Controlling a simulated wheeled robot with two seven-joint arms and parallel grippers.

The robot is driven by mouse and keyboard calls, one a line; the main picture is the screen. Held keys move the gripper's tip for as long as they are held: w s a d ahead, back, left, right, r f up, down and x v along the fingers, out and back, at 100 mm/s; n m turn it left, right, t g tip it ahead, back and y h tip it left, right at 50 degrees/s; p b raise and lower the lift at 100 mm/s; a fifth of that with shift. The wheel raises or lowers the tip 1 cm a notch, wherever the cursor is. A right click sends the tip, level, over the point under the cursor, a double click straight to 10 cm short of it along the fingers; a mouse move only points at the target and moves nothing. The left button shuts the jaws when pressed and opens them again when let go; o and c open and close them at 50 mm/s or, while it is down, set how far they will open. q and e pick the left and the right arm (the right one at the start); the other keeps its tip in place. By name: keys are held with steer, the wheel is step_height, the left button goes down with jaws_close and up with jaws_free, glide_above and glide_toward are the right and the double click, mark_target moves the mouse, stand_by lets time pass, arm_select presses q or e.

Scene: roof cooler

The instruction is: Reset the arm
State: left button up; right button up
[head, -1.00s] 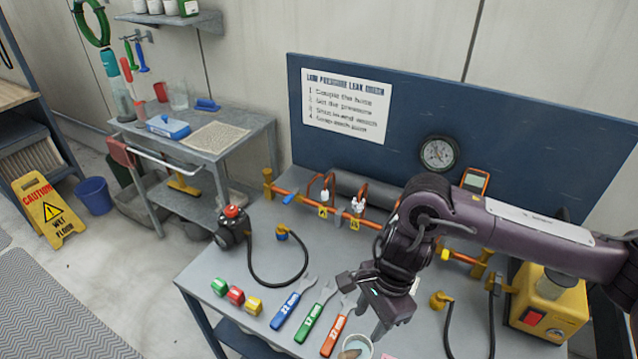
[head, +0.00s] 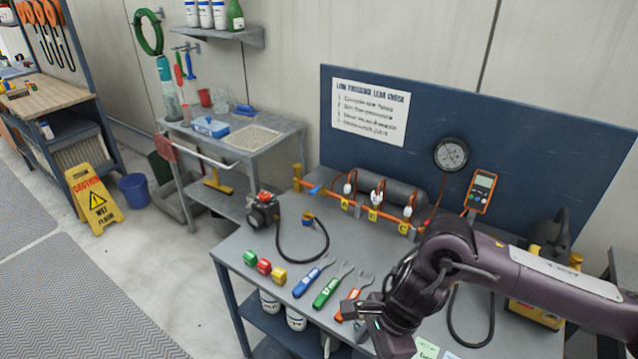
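My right arm comes in from the right over the right part of the grey workbench (head: 245,240). My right gripper (head: 366,335) is low at the bench's front edge, beside the orange-handled wrench (head: 350,300). Its fingers are partly cut off and hidden by the wrist, so its opening is unclear. I see nothing clearly held in it. My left gripper is not in view. A blue wrench (head: 307,282) and a green wrench (head: 327,290) lie to the left of the orange one.
Green, red and yellow blocks (head: 264,266) lie at the bench's left front. A black hose (head: 300,258), copper pipework (head: 375,213), a gauge (head: 451,155) and a handheld meter (head: 481,190) are farther back. A wet-floor sign (head: 94,200) stands on the floor at left.

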steer(key=a+r+m+t+y, duration=0.3)
steer(key=a+m, duration=0.5)
steer(key=a, duration=0.1)
steer(key=a+r+m+t+y, duration=0.3)
steer(key=a+r+m, duration=0.1)
steer(key=a+m, duration=0.45)
steer(key=w+d+m+t+h, duration=0.1)
steer(key=d+m+h, duration=0.1)
steer(key=d+m, duration=0.65)
steer(key=w+d+m+t+h, duration=0.1)
steer(key=d+m+t+h, duration=0.2)
steer(key=m, duration=1)
steer(key=s+d+f+m+g+h, duration=0.25)
steer(key=s+d+f+m, duration=0.25)
steer(key=d+m, duration=0.3)
steer(key=s+d+f+m+g+h, duration=0.2)
steer(key=s+d+f+m+g, duration=0.3)
steer(key=d+m, duration=0.4)
step_height(320, 180, down, 29)
steer(key=s, duration=0.2)
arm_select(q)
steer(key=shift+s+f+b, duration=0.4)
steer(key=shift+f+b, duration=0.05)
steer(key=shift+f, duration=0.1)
arm_select(e)
steer(key=s+d+f+n+g, duration=0.1)
steer(key=s+d+f, duration=0.2)
steer(key=s+f, duration=1.6)
steer(key=shift+s, duration=0.55)
